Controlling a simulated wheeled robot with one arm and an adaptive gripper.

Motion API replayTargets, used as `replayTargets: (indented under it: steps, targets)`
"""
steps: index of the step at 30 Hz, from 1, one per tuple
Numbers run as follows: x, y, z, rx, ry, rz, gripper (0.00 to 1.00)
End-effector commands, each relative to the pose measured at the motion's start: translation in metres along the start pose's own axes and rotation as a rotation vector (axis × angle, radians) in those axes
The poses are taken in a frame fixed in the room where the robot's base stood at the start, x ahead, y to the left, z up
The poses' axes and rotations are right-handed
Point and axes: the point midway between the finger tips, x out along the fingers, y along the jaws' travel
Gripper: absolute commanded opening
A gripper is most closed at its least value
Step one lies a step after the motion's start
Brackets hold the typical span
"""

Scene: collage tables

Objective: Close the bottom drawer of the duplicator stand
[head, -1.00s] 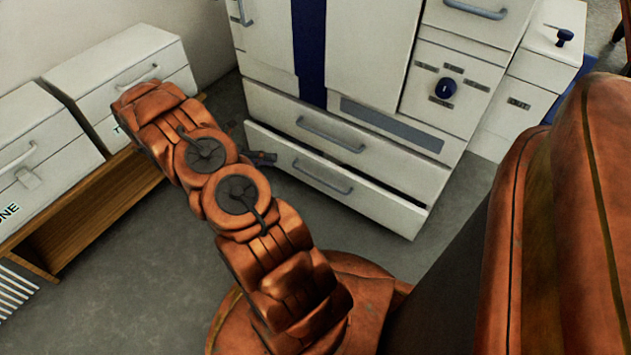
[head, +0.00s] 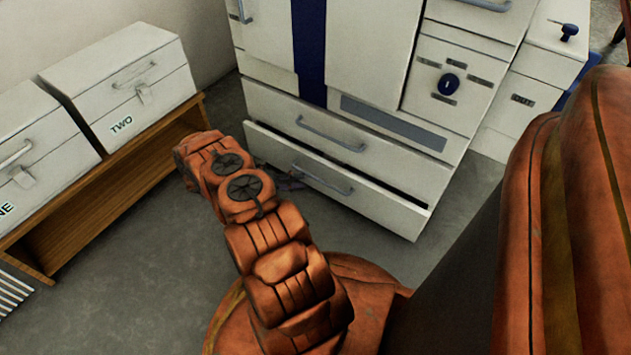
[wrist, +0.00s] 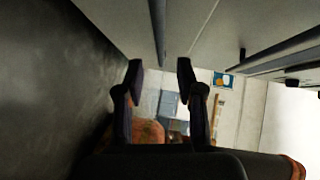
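The bottom drawer (head: 385,205) of the white duplicator stand (head: 340,118) stands slightly open in the head view, with a dark gap along its top edge. Its grey bar handle (head: 322,181) runs across the front. My gripper (head: 291,183) is low beside the drawer's left part, mostly hidden behind my arm. In the wrist view its two dark fingers (wrist: 160,76) are spread apart with nothing between the tips. A grey bar (wrist: 158,32), likely a drawer handle, lies beyond the fingertips on a pale front. I cannot tell whether the gripper touches the drawer.
The drawer above (head: 345,135) looks shut. White cases, one marked TWO (head: 122,82), stand on a wooden bench (head: 120,185) at the left.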

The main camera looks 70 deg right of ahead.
Motion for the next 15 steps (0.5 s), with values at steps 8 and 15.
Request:
replayTargets:
  steps: [8, 15]
  targets:
    - [0.041, 0.002, 0.000, 0.002, 0.002, 0.000, 0.37]
    - [0.061, 0.001, -0.001, 0.000, 0.000, 0.000, 0.37]
